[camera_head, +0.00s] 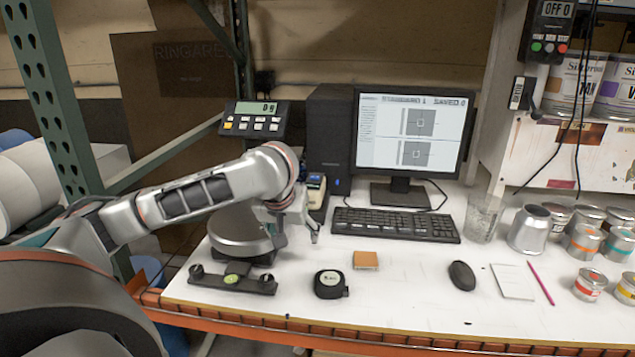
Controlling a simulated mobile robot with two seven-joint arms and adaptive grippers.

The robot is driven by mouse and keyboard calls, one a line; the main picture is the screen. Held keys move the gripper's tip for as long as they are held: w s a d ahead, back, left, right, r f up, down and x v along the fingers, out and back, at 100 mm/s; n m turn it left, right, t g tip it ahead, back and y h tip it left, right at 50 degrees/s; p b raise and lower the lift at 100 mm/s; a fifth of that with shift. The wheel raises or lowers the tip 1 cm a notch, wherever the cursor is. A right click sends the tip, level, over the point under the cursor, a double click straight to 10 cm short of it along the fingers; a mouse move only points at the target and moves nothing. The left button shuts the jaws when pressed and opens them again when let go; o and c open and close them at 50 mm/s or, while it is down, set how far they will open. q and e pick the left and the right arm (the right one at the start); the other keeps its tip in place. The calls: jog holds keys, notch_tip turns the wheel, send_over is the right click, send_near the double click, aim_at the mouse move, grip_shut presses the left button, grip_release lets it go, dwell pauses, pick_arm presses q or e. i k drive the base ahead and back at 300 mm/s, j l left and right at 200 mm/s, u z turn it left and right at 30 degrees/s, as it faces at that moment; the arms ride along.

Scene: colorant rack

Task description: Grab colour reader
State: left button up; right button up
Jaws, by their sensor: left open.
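My right gripper is out of view.
A scale with a display (253,118) stands behind my arm. A monitor (412,135), keyboard (395,224), tape measure (330,284), brown square block (365,260) and mouse (461,275) are on the bench. Several cans (585,241) crowd the right. The front middle is mostly clear.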

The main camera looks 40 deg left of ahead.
aim_at(316, 189)
jog(key=i+j, duration=0.75)
jog(key=i, duration=0.15)
